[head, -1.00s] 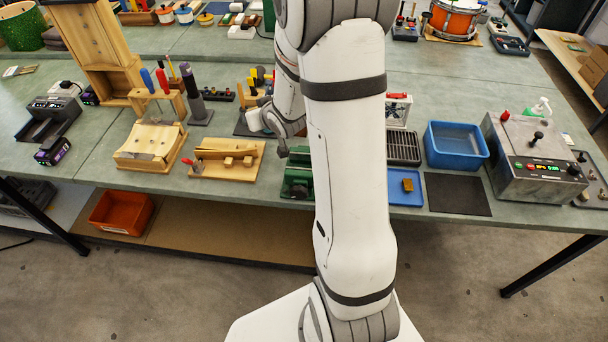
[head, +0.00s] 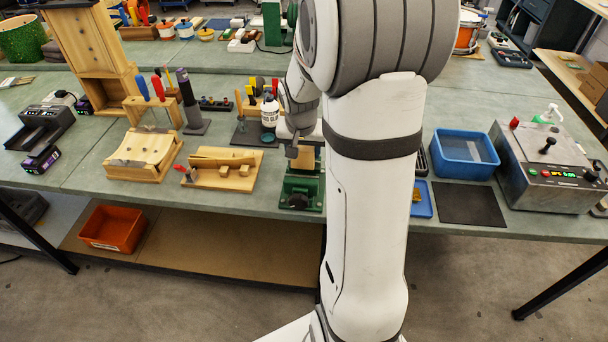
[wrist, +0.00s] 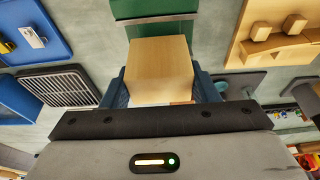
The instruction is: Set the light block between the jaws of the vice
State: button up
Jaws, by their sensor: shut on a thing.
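The light block (wrist: 160,68), a pale wooden block, sits between the two blue fingers of my gripper (wrist: 160,80) in the wrist view. My gripper is shut on it. The green vice (head: 301,189) stands at the front edge of the bench in the head view, partly behind my arm. Its green body also shows just beyond the block in the wrist view (wrist: 155,27). I cannot tell the block's height over the jaws, and the gap between the jaws is hidden.
A wooden fixture board (head: 222,170) lies left of the vice. A blue tray (head: 422,207) and a dark mat (head: 470,204) lie to its right, with a blue bin (head: 466,153) behind. In the wrist view, a slotted dark rack (wrist: 62,86) lies to the left.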

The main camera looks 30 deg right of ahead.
aim_at(303, 166)
notch_tip(303, 166, down, 6)
jog(key=b, duration=0.3)
jog(key=shift+f, duration=0.1)
jog(key=o, duration=1.1)
